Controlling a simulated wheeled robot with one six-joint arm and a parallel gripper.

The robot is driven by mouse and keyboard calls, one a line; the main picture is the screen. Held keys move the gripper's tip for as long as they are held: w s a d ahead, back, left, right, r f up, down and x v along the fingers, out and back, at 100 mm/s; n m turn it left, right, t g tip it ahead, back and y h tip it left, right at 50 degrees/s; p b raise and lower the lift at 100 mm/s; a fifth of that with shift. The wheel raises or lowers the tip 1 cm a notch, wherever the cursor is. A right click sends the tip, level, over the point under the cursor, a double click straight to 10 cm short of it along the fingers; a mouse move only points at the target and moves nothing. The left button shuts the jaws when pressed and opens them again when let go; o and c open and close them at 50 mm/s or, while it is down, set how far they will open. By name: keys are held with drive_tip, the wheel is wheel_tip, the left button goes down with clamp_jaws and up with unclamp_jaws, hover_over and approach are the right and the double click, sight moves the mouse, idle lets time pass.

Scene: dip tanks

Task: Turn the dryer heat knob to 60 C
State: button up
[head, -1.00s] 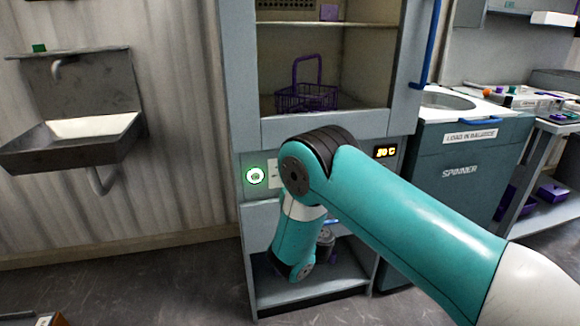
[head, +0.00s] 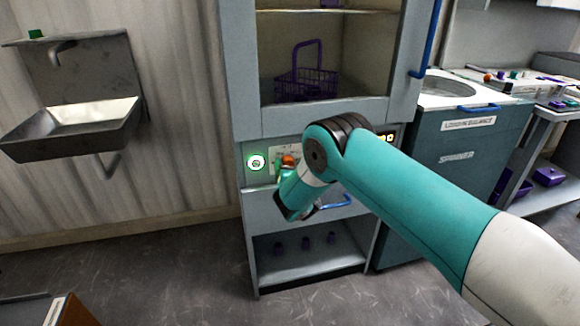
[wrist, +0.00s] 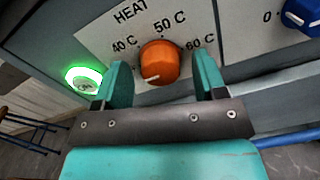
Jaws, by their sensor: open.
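The dryer heat knob (wrist: 160,64) is orange and round, under a HEAT scale marked 40 C, 50 C and 60 C in the wrist view. A pale mark shows on its lower left face; I cannot tell which setting it indicates. It also shows as a small orange spot in the head view (head: 288,160). My gripper (wrist: 161,69) is open, with one teal finger to the left of the knob and the other to its right. Gaps show beside the knob; no contact is visible. My arm partly hides the panel and the dryer's display (head: 388,138) in the head view.
A green-lit button (head: 256,162) is left of the knob. A blue knob (wrist: 302,14) with a 0 mark is to the right. A blue handle (head: 335,202) is below the panel. The spinner (head: 460,150) stands right, the sink (head: 75,130) left.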

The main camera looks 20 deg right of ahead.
drive_tip(key=c, duration=0.9)
drive_tip(key=shift+c, duration=0.2)
